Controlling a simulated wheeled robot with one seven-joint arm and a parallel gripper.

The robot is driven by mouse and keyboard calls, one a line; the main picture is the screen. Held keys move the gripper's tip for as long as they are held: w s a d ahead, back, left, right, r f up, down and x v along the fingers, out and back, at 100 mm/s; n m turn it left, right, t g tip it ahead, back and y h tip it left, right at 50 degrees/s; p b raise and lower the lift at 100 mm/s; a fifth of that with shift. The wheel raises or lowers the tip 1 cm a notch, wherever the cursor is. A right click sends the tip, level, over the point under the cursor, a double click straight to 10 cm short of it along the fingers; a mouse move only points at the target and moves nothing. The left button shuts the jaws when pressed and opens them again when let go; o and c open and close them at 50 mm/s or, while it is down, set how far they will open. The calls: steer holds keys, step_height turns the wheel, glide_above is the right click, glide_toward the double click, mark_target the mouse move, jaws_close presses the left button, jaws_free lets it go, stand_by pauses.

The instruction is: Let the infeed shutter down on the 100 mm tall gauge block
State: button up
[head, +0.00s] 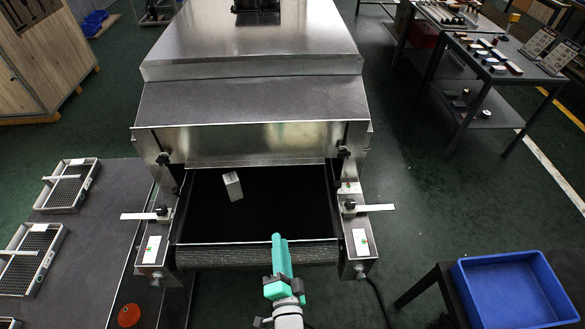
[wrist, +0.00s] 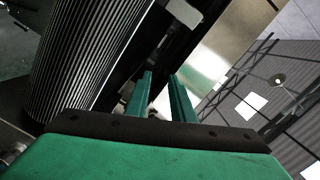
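The gauge block (head: 233,188) is a pale grey upright block on the black belt (head: 280,205) at the dryer's mouth. The infeed shutter (head: 250,142) is a bright metal plate across the mouth. Its lower edge appears above the belt, and I cannot tell the exact gap to the block. Dark knobs sit at its left end (head: 163,159) and right end (head: 343,152). My gripper (head: 279,239) is over the front end of the belt, right of and nearer than the block. In the wrist view its teal fingers (wrist: 160,84) are apart, with nothing held between them.
Side guides with a left lower knob (head: 161,211) and a right lower knob (head: 349,204) flank the belt. A blue bin (head: 513,290) stands at the lower right. Wire trays (head: 68,187) lie on the left table. A bench with small parts (head: 490,58) is at the upper right.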

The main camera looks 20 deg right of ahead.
steer(key=w+d+r+m, duration=0.2)
steer(key=w+d, duration=0.1)
steer(key=w, duration=0.4)
steer(key=w+d+r+m+h, duration=0.1)
steer(key=w+d+r+m, duration=0.1)
steer(key=w+d, duration=0.2)
steer(key=w+d+r+m, duration=0.2)
steer(key=w+d, duration=0.1)
steer(key=w, duration=0.7)
steer(key=shift+d+t, duration=0.3)
steer(key=shift+d, duration=0.05)
steer(key=shift+s+r, duration=0.1)
steer(key=shift+a, duration=0.1)
jaws_close()
steer(key=shift+s, duration=0.1)
